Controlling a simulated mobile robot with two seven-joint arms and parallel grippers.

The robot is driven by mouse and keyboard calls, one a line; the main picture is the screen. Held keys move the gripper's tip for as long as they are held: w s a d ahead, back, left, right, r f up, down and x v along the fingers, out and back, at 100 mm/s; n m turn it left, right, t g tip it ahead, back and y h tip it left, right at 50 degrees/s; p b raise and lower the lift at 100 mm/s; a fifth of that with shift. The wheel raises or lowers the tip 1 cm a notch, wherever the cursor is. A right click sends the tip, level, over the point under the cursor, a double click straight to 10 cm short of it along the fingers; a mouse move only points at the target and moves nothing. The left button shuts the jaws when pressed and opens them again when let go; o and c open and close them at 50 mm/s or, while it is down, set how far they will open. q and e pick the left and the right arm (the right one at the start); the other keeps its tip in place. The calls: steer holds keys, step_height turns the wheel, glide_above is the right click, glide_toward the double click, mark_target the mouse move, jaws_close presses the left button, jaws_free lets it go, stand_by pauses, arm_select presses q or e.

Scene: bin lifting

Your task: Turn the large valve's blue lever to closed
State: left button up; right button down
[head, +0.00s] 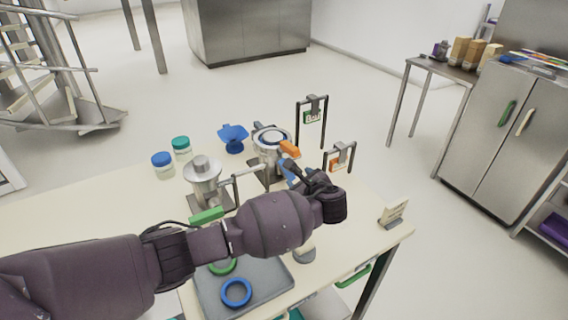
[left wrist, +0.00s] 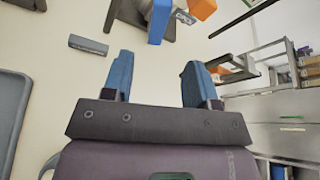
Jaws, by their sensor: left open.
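The large valve (head: 268,152) is a metal body with a round top, standing near the far side of the table. An orange part (head: 289,148) sticks out at its right and also shows in the left wrist view (left wrist: 203,8). A blue lever (left wrist: 158,22) hangs beside the orange part in the left wrist view, ahead of my fingertips. My left gripper (left wrist: 157,72) is open, with two blue fingers apart and nothing between them. In the head view it is beside the valve, and its dark wrist partly hides the fingers. My right gripper is not in view.
A grey tray (head: 270,287) with green and blue rings lies in front.

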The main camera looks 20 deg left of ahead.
arm_select(q)
steer(key=b+x, duration=0.1)
steer(key=x, duration=0.9)
steer(key=shift+w+a, duration=0.15)
steer(key=shift+a, duration=0.05)
steer(key=shift+f, duration=0.1)
jaws_close()
